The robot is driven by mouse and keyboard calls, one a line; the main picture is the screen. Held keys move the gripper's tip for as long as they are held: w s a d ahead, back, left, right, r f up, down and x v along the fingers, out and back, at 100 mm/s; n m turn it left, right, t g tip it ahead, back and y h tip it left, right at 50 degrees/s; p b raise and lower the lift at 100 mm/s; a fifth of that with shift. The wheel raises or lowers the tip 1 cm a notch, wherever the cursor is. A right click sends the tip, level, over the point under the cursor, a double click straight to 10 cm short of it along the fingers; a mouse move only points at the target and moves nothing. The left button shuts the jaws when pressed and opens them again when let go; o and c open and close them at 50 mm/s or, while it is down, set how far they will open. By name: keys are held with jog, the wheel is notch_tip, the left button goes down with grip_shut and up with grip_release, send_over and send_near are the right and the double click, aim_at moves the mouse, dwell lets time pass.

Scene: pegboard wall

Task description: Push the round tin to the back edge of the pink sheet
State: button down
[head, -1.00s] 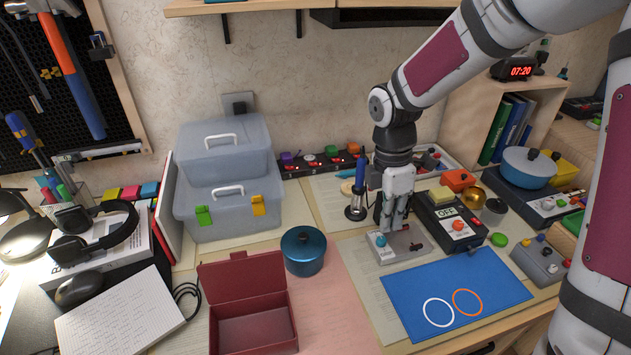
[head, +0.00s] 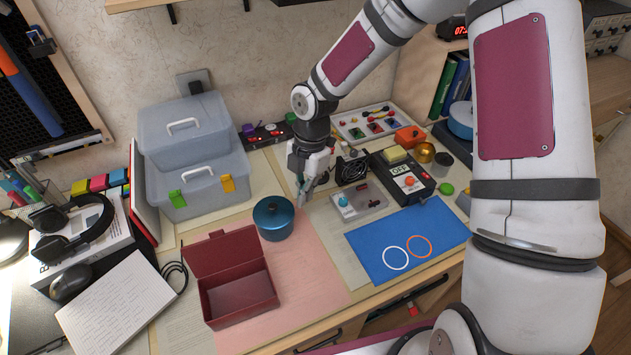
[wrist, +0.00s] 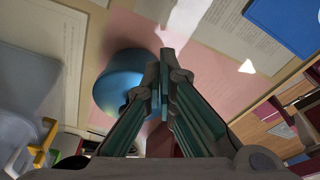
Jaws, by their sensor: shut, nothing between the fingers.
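The tin's base hides part of that edge. My gripper (head: 303,200) is shut and empty, pointing down just right of the tin. In the wrist view the tin (wrist: 118,82) lies left of the shut fingertips (wrist: 164,52), very near them. I cannot tell whether they touch.
An open dark red box (head: 238,290) stands on the sheet, left and in front of the tin. Grey lidded cases (head: 185,150) stand behind. A small grey switch unit (head: 365,203) and a blue mat (head: 410,240) lie to the right.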

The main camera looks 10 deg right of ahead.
aim_at(291, 217)
jog(key=s+a, duration=0.2)
jog(key=a, duration=0.1)
jog(key=shift+s+a, duration=0.25)
jog(key=shift+s, duration=0.15)
jog(key=shift+f, duration=0.85)
jog(key=shift+s, duration=0.1)
jog(key=shift+w+d+f, duration=0.1)
jog(key=shift+w+d, duration=0.8)
jog(key=shift+d, duration=0.25)
